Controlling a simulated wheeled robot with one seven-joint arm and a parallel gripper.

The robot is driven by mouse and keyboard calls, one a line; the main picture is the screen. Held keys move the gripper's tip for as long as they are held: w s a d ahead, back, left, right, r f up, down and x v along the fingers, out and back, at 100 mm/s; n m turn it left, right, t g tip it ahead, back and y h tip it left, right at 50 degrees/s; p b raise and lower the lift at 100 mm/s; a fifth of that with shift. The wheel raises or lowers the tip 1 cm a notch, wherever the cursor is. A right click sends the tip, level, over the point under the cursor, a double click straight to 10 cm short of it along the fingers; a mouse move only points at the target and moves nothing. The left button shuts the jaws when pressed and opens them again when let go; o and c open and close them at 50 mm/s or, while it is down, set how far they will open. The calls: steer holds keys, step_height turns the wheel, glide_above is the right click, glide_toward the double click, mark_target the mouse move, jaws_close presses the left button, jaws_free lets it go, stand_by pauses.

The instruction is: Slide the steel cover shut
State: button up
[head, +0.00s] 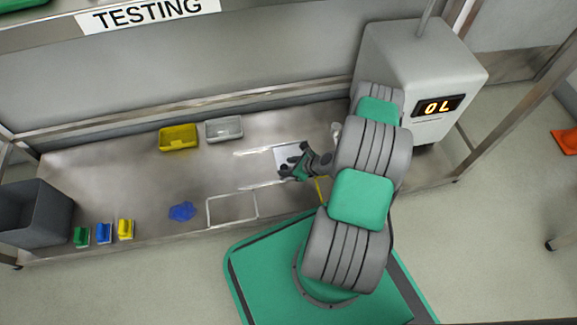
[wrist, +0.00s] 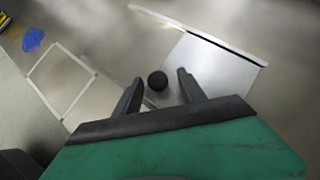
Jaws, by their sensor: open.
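The steel cover (head: 286,155) is a flat pale plate on the bench, partly hidden by my gripper (head: 288,172) in the head view. In the wrist view the cover (wrist: 212,68) lies against a pale rail (wrist: 200,34) along its far edge. A round black knob (wrist: 157,81) shows between my two fingertips, and I cannot tell whether either finger touches it. My gripper (wrist: 158,75) is open, with a finger on each side of the knob.
A white rectangular outline (head: 232,208) lies left of my gripper, with a blue blob (head: 182,211) beyond it. Yellow (head: 178,138) and grey (head: 224,129) trays stand at the back. A grey bin (head: 34,214) and small coloured blocks (head: 104,233) are at left; a display box (head: 420,75) is at right.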

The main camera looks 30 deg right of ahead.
steer(key=p+v, duration=0.3)
steer(key=v, duration=0.4)
steer(key=shift+w, duration=0.15)
steer(key=shift+s+d+r+p, duration=0.15)
steer(key=shift+s+r+p, duration=0.15)
steer(key=shift+s, duration=0.1)
